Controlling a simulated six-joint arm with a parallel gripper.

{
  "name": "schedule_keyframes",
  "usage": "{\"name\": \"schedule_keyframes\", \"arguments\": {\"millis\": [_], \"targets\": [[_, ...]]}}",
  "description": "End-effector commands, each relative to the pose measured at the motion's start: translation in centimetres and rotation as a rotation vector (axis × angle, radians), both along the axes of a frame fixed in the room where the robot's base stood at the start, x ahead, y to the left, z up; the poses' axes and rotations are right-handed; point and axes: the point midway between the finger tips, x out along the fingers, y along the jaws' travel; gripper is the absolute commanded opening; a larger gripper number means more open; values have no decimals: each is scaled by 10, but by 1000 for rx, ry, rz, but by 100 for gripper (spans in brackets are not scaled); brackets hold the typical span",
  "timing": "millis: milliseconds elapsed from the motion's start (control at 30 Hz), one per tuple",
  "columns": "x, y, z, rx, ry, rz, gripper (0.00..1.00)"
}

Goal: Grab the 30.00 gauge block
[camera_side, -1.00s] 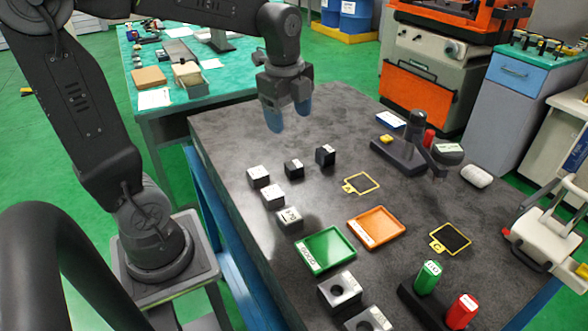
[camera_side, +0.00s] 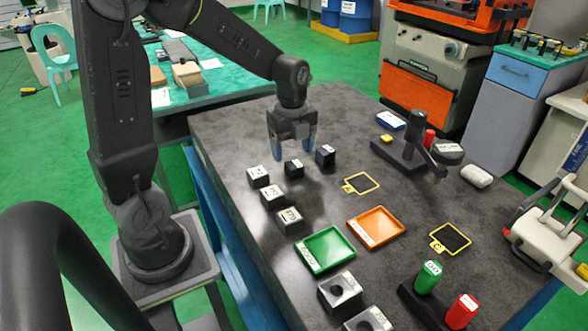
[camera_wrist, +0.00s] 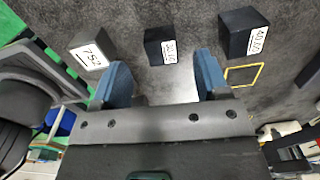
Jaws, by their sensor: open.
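Two dark gauge blocks stand on the dark table. The nearer one (camera_side: 294,168) is the middle block in the wrist view (camera_wrist: 158,46); its small label is hard to read and may say 30.00. The other dark block (camera_side: 325,156) shows at the right in the wrist view (camera_wrist: 238,34), with a label that looks like 40.00. My gripper (camera_side: 292,148) is open and empty, with its blue fingers pointing down near the two dark blocks. In the wrist view the middle block lies ahead, between the lines of the fingers (camera_wrist: 163,72).
Light-topped blocks (camera_side: 258,176) (camera_side: 272,196) (camera_side: 289,219) form a row to the left. A green tray (camera_side: 327,249), an orange tray (camera_side: 376,227) and a yellow-framed marking (camera_side: 361,183) lie nearby. A dark stand (camera_side: 408,154) is farther right.

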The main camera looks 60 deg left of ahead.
Motion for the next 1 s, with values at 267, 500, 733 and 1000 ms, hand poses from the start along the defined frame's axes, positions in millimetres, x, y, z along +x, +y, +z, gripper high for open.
{"name": "schedule_keyframes", "arguments": {"millis": [267, 500, 733, 1000], "targets": [[0, -7, -39, -2, 5, 0, 68], [0, -7, -50, 0, 2, 1, 68], [1, -7, -49, 0, 1, 1, 58], [1, -7, -49, 0, 1, 0, 33]]}}
